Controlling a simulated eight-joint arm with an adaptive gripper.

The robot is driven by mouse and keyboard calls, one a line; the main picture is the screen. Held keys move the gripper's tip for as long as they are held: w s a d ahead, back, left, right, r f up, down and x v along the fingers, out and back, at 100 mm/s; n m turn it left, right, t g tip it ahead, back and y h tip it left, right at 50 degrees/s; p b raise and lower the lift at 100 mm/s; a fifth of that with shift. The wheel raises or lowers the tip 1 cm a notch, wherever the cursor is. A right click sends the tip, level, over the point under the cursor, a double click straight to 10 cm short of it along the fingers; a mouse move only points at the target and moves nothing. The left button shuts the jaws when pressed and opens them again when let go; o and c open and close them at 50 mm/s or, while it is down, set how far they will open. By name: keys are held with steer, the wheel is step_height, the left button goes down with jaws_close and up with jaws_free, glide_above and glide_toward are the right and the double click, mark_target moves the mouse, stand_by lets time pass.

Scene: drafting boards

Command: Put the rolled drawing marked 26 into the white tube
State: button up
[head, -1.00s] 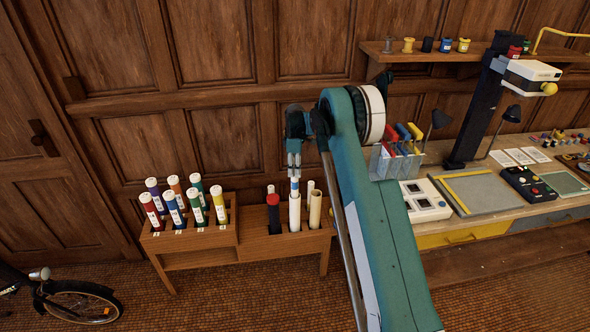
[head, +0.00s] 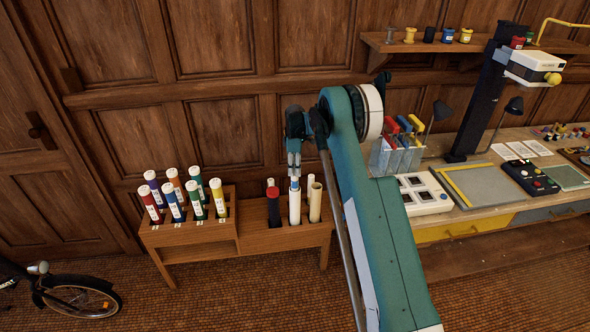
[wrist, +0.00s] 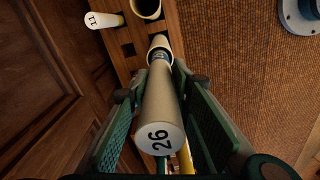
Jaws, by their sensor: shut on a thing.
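The rolled drawing marked 26 (wrist: 160,110) is pale, with a blue band near its far end. My gripper (head: 294,165) is shut on it from above, a finger on each side, and holds it roughly upright. The white tube (head: 294,207) stands in the wooden rack directly below. The wrist view shows the roll's far end at the mouth of the white tube (wrist: 158,42), seemingly just inside it. How deep it sits is hidden.
A black tube with a red top (head: 273,207) and an open cream tube (head: 315,203) stand either side. A thin white roll marked 11 (wrist: 102,20) is close by. Several coloured tubes (head: 173,203) fill the rack's left part. The desk (head: 455,220) lies right.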

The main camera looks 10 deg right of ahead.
steer(key=o, duration=1)
steer(key=shift+r, duration=6.05)
